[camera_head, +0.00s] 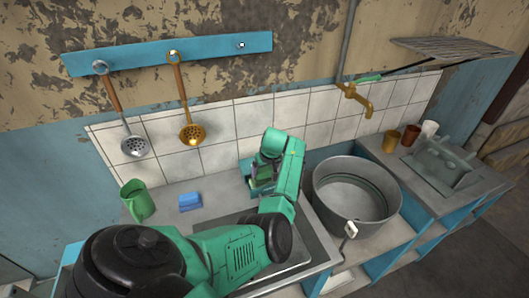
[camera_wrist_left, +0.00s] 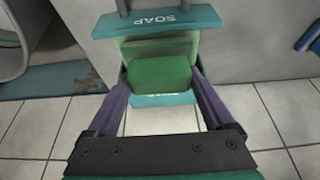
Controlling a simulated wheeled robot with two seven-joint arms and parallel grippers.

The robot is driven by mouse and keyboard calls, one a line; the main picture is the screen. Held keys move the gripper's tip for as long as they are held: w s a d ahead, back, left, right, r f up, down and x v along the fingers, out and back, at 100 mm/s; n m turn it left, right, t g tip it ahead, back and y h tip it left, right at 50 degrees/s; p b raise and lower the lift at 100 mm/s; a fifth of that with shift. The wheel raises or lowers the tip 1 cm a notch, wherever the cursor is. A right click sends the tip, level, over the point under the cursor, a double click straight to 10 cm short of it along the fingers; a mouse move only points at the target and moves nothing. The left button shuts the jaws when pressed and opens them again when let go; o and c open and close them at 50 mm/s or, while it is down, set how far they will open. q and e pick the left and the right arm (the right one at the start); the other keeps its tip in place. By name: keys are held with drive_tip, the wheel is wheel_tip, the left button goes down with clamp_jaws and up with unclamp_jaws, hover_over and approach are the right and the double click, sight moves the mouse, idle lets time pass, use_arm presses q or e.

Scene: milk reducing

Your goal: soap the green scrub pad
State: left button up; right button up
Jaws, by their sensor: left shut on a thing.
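My left gripper (camera_wrist_left: 160,80) is shut on the green scrub pad (camera_wrist_left: 160,84), with one purple finger on each side of it in the left wrist view. Just beyond the pad is a teal soap holder (camera_wrist_left: 158,22) marked SOAP, with a paler green block (camera_wrist_left: 150,47) in it. The pad overlaps this block in the view, and I cannot tell if they touch. In the head view my left gripper (camera_head: 264,174) is at the holder (camera_head: 246,170) by the tiled wall, and my arm hides most of both. My right gripper is not in view.
A large metal pot (camera_head: 355,205) is to the right, under a brass tap (camera_head: 355,97). Two ladles (camera_head: 134,146) (camera_head: 191,133) hang on the wall.

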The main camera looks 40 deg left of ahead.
sight(264, 169)
use_arm(q)
drive_tip(key=shift+f+b, duration=0.35)
drive_tip(key=shift+f, duration=0.1)
idle(0.8)
drive_tip(key=shift+f, duration=0.1)
idle(1.1)
wheel_tip(264, 169, up, 7)
drive_tip(key=p, duration=0.7)
drive_tip(key=shift+p, duration=0.4)
